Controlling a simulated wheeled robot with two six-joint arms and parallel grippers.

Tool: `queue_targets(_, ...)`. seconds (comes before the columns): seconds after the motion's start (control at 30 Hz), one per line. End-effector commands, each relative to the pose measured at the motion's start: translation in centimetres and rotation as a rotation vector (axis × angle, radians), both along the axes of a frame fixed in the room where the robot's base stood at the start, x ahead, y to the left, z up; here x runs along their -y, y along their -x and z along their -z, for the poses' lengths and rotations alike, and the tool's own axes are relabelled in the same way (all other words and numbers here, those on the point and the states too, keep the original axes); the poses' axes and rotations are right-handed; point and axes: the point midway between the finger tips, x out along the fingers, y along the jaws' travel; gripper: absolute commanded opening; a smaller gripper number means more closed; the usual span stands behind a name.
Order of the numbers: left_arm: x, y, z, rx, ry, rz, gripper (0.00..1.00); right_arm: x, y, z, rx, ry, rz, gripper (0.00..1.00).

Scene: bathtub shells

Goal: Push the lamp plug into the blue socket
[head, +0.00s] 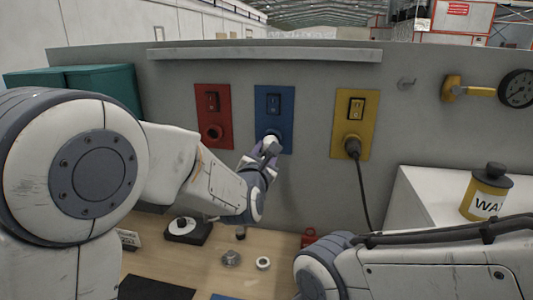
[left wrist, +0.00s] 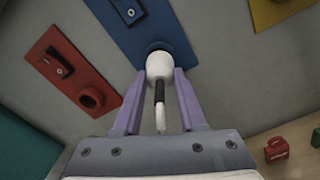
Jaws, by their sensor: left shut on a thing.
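The white lamp plug (left wrist: 160,68) is held between the two purple fingers of my left gripper (left wrist: 160,85). Its dark sleeve and pale cord end point back toward the wrist. The plug's front is at the dark round opening of the blue socket (left wrist: 118,22), overlapping it in the left wrist view. I cannot tell how deep it sits. In the head view my left gripper (head: 266,155) is at the lower part of the blue socket panel (head: 274,103), hiding most of the plug. My right gripper is out of view; only its arm shows at lower right.
A red socket panel (head: 212,103) with an empty round hole is to the left. A yellow canister (head: 484,195) stands on a white box. Small parts lie on the bench.

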Motion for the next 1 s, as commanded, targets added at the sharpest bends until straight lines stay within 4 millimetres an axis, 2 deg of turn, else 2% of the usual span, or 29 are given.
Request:
queue_targets(0.87, 0.4, -2.2, -0.1, 0.003, 0.001, -0.001, 0.0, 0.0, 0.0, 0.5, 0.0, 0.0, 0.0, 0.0)
queue_targets(0.9, 0.4, -2.2, -0.1, 0.003, 0.001, -0.001, 0.48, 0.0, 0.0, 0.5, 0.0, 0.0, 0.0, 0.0)
queue_targets(0.97, 0.4, -2.1, -0.1, 0.003, 0.001, -0.001, 0.71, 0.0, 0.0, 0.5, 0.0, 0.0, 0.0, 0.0)
queue_targets(1.0, 0.4, -2.1, -0.1, 0.002, 0.0, 0.0, 0.76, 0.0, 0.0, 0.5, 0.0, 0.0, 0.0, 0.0)
